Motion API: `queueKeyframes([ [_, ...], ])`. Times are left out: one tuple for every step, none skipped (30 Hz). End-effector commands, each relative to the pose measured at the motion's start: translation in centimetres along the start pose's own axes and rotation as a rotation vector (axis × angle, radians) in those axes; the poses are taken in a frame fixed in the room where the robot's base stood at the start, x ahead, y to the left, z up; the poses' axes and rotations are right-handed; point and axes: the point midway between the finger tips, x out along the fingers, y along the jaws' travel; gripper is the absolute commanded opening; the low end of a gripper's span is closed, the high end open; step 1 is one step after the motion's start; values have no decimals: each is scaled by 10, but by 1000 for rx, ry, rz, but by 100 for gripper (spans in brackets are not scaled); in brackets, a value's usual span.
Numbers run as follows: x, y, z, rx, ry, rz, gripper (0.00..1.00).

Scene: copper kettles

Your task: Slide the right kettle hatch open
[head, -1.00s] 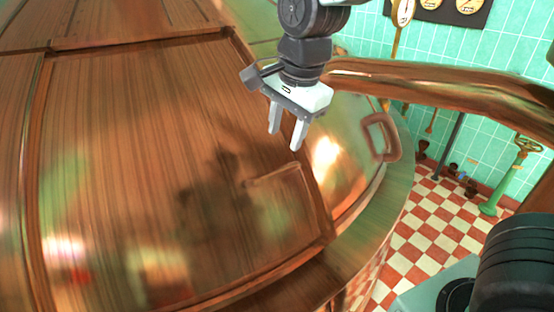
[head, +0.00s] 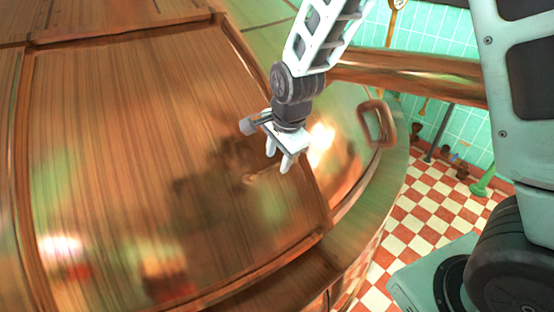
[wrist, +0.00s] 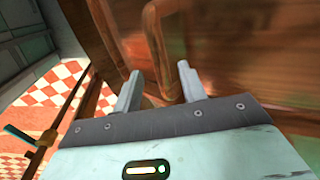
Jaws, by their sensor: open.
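The copper kettle's large panelled hatch (head: 130,130) fills the left and middle of the head view, with a raised frame along its right edge. My gripper (head: 278,160) is over the hatch's lower right part, fingers apart and pointing down. A raised copper edge, perhaps a handle, shows faintly beside the fingers and is partly hidden. In the wrist view a rounded copper bar (wrist: 155,40) runs down between the open fingers of my gripper (wrist: 158,75). I cannot tell whether they touch it.
A copper loop handle (head: 378,124) stands on the kettle's side, right of my gripper. A thick copper pipe (head: 420,75) crosses behind. The checkered floor (head: 415,220) is open at the right, by a green tiled wall (head: 455,130).

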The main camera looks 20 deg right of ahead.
Motion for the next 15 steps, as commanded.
queueKeyframes([
  [7,0,-1,1,1,2,41],
  [10,0,-1,2,1,3,41],
  [14,0,-1,1,1,2,41],
  [17,0,0,1,1,1,41],
  [19,0,0,1,1,2,41],
  [22,0,0,1,0,2,41],
  [23,0,0,1,0,1,41],
  [24,0,0,1,0,0,41],
  [26,0,0,1,0,-1,41],
  [26,0,0,1,0,-1,41],
  [27,0,0,1,0,-1,41],
  [27,0,0,1,0,-1,41],
  [27,0,0,1,0,-1,41],
  [27,0,0,1,0,-1,41],
  [27,0,0,1,0,-1,41],
])
